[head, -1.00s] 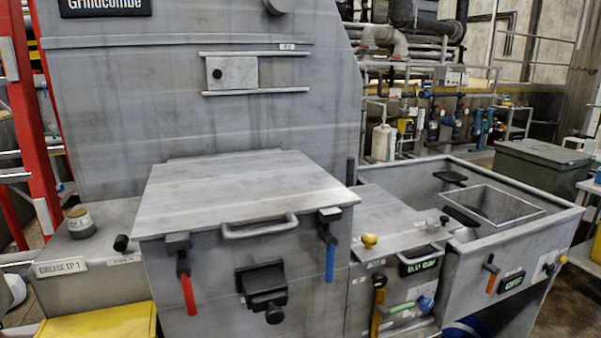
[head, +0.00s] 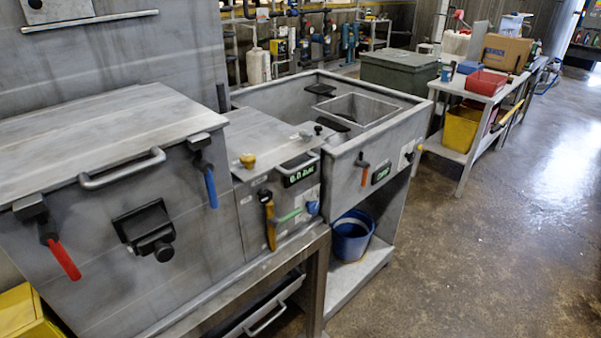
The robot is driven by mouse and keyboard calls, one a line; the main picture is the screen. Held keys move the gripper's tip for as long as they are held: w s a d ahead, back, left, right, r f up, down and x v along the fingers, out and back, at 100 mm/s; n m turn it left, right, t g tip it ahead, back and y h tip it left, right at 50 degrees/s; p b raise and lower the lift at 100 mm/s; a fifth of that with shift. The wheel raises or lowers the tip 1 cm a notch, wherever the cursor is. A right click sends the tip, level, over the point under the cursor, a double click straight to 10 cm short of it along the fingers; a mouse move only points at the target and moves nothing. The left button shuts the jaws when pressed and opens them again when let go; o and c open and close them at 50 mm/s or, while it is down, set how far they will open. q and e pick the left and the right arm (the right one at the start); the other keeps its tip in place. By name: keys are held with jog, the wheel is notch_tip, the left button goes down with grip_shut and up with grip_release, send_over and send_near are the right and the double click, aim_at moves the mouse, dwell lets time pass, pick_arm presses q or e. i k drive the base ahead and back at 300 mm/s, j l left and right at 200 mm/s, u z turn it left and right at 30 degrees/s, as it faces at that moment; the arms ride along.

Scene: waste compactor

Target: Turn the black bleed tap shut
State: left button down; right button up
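Neither of my grippers is in view. Several black parts show, and I cannot tell which is the bleed tap. A black block with a round knob (head: 148,230) is on the front of the large grey lidded box (head: 95,170). Labels are too small to read.
A red lever (head: 64,259) and a blue lever (head: 211,187) hang on the lidded box. A grey basin (head: 285,92) with an orange lever (head: 364,176) is right of the control box. A blue bucket (head: 351,236) sits below. The floor (head: 480,235) at right is clear.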

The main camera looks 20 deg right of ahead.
aim_at(265, 197)
jog(key=k+j+u, duration=0.1)
jog(key=k, duration=0.35)
jog(key=k+j, duration=0.1)
jog(key=k, duration=0.35)
jog(key=l+u, duration=0.05)
